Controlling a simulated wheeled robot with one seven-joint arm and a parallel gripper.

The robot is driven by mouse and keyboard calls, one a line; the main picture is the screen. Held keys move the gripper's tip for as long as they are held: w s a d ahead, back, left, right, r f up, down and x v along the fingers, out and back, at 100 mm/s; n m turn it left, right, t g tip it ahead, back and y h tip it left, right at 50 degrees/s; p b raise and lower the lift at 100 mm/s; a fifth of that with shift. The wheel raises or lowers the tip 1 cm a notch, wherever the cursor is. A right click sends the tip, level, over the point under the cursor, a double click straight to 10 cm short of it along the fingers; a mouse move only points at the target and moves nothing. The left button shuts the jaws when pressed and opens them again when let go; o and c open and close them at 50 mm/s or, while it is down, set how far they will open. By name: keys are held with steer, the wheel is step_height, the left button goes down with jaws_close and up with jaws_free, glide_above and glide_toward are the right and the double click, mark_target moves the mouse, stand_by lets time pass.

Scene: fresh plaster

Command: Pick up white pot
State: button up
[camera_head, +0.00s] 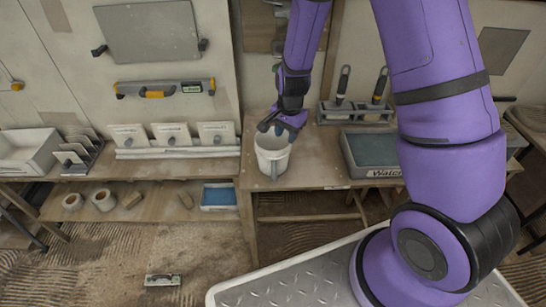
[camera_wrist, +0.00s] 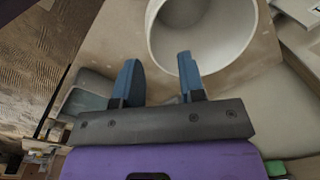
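The white pot (camera_head: 265,164) stands upright near the left end of the wooden workbench (camera_head: 318,172), with a narrow handle on its front side. In the wrist view I look into its round opening (camera_wrist: 222,32) at the upper right. My gripper (camera_head: 283,126) is just above the pot's rim and points down at it. Its two blue fingers (camera_wrist: 158,60) are apart with nothing between them gripped. In the wrist view the right finger overlaps the pot's opening and the left finger is outside the rim. I cannot tell whether either finger touches the pot.
A grey tub (camera_head: 372,170) and a rack with two handled tools (camera_head: 356,112) stand right of the pot. A blue tray (camera_head: 219,196) sits below. The bench between pot and tub is clear.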

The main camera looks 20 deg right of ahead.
mark_target(273, 158)
steer(key=f, duration=0.4)
steer(key=shift+d, duration=0.4)
steer(key=shift+f, duration=0.55)
steer(key=shift+c, duration=0.2)
